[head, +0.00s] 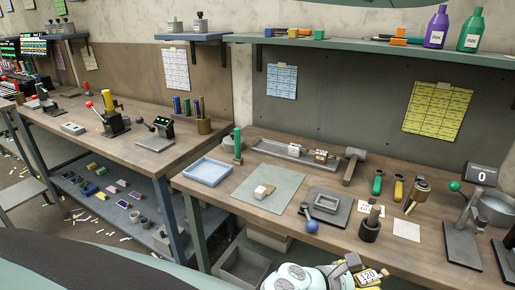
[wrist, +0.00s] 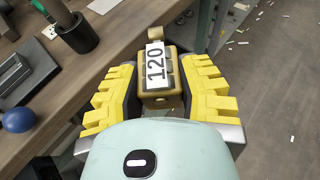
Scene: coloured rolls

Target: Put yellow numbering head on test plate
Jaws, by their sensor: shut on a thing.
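The yellow numbering head (wrist: 158,100) is a brass-yellow block with a white label reading 120. My gripper (wrist: 158,84) is shut on it, with a yellow padded finger on each side. In the head view the numbering head (head: 369,277) shows at the bottom edge, in front of the bench, with my gripper (head: 352,268) beside it. A dark grey square plate with a raised lighter square (head: 325,201) lies on the bench; a flat grey sheet (head: 243,192) lies to its left with a cream block on it. I cannot tell which is the test plate.
A blue ball (head: 312,227) sits at the square plate's front, with a dark cup (head: 370,231) to its right. A light blue tray (head: 208,172), a lever press (head: 463,240) and green and yellow rolls (head: 398,189) also stand on the bench. A grey bin (head: 243,268) is below.

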